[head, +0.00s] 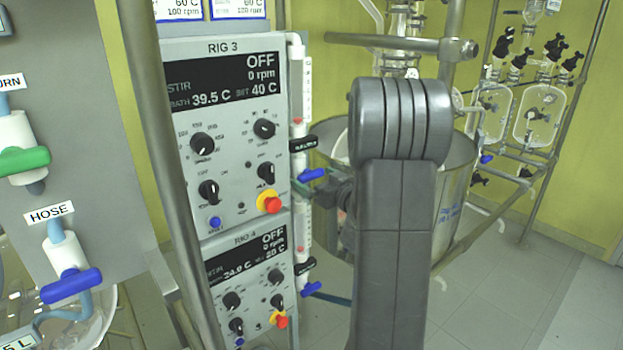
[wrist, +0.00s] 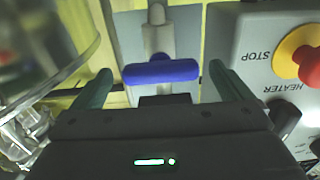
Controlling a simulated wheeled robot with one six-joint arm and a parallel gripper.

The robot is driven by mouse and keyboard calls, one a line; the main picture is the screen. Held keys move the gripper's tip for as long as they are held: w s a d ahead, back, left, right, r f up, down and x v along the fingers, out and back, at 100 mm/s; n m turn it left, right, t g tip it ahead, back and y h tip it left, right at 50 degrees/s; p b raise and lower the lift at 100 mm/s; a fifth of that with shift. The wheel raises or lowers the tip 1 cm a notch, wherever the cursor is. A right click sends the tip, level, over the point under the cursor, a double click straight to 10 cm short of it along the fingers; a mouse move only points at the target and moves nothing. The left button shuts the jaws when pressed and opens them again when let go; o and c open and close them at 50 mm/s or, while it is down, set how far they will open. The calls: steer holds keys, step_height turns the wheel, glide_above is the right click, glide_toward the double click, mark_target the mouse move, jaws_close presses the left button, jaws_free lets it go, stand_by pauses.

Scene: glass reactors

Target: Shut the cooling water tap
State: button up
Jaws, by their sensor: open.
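A blue tap handle (wrist: 161,72) lies crosswise to its upright pale pipe in the wrist view. In the head view, a blue tap handle (head: 312,175) sits at the right edge of the Rig 3 panel, below a black handle. No readable label names it as cooling water. My gripper (wrist: 160,75) is open, with one green finger on each side of the blue handle and visible gaps at both ends. In the head view, my arm hides most of the gripper (head: 326,194).
The Rig 3 panel (head: 243,45) has a red-and-yellow stop button (head: 269,202) close to the tap; it shows in the wrist view (wrist: 300,55). A metal vessel (head: 460,170) stands behind my arm. A lower blue tap (head: 311,289) is beside Rig 4. A HOSE tap (head: 70,285) is far left.

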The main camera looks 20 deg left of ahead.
steer(key=b+v, duration=0.1)
steer(key=v, duration=1)
steer(key=shift+d+b, duration=0.25)
steer(key=shift+b, duration=0.05)
steer(key=shift+a, duration=0.1)
steer(key=p+x, duration=0.2)
steer(key=x, duration=1.1)
steer(key=shift+w+a, duration=0.15)
steer(key=shift+a, duration=0.2)
